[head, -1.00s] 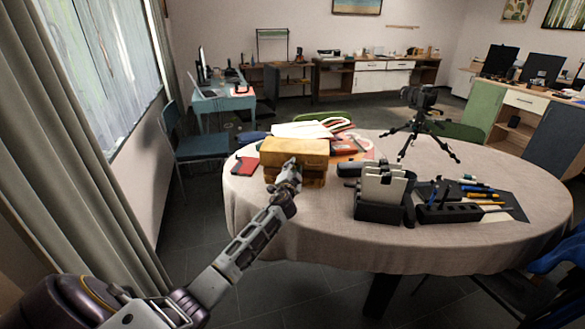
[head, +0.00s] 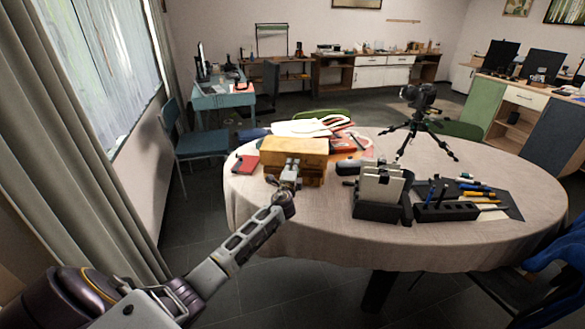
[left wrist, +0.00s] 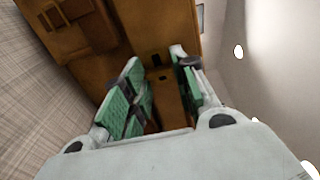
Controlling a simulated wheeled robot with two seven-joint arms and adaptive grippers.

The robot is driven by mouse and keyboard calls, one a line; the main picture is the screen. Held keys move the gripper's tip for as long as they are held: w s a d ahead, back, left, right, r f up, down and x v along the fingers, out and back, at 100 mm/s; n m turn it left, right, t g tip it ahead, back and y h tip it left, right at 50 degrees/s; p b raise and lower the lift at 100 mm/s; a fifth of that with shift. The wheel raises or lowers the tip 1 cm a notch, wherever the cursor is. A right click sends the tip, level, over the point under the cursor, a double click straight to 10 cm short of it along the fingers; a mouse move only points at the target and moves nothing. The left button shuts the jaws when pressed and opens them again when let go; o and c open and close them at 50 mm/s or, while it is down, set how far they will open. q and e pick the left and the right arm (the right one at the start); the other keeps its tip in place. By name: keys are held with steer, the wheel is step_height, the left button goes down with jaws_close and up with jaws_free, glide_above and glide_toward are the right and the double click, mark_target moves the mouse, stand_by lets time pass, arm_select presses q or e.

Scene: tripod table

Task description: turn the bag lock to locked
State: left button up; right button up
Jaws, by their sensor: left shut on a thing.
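The tan leather bag (head: 308,148) stands upright on the near left part of the round table. In the left wrist view the bag's brown front (left wrist: 165,22) fills the upper middle. My left gripper (head: 291,164) is at the bag's front and covers part of it. In the left wrist view its green-padded fingers (left wrist: 160,80) are on either side of a small brown piece at the bag's front, which I take to be the lock. The gripper is shut on it. The lock's exact angle is hard to tell. My right gripper is in neither view.
A red notebook (head: 246,164) lies left of the bag on the table (head: 330,225). A black holder with pale cards (head: 380,188) and a pen organizer (head: 446,212) stand to the right. A camera on a tripod (head: 418,112) stands behind.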

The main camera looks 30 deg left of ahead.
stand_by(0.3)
arm_select(q)
steer(key=o, duration=1)
steer(key=shift+d, duration=0.1)
steer(key=shift+o, duration=0.2)
steer(key=shift+s, duration=0.15)
steer(key=v, duration=1.1)
steer(key=shift+s, duration=0.3)
steer(key=shift+d, duration=0.15)
